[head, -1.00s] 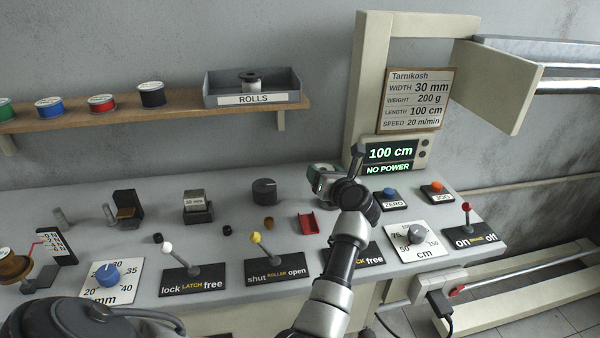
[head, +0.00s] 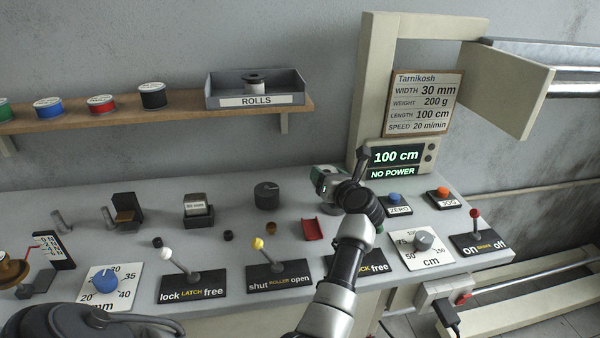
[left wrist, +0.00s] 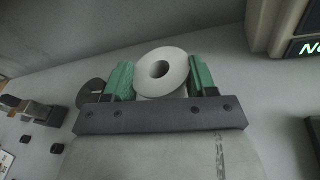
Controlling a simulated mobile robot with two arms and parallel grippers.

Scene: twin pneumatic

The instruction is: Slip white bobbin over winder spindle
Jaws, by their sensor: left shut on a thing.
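My left gripper (head: 328,183) is above the right half of the bench, in front of the lit display. In the left wrist view its green fingers (left wrist: 158,82) are shut on the white bobbin (left wrist: 177,69), one on each side. The bobbin's round face and dark centre hole face the camera. In the head view the bobbin is mostly hidden by the gripper. My right gripper is out of view.
A black knob (head: 266,195) and a red tray (head: 313,230) are near the gripper. Levers with white (head: 166,253) and yellow knobs line the front. A display (head: 395,157) reads 100 cm, NO POWER. A shelf (head: 220,121) behind carries coloured spools and a ROLLS bin (head: 285,99).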

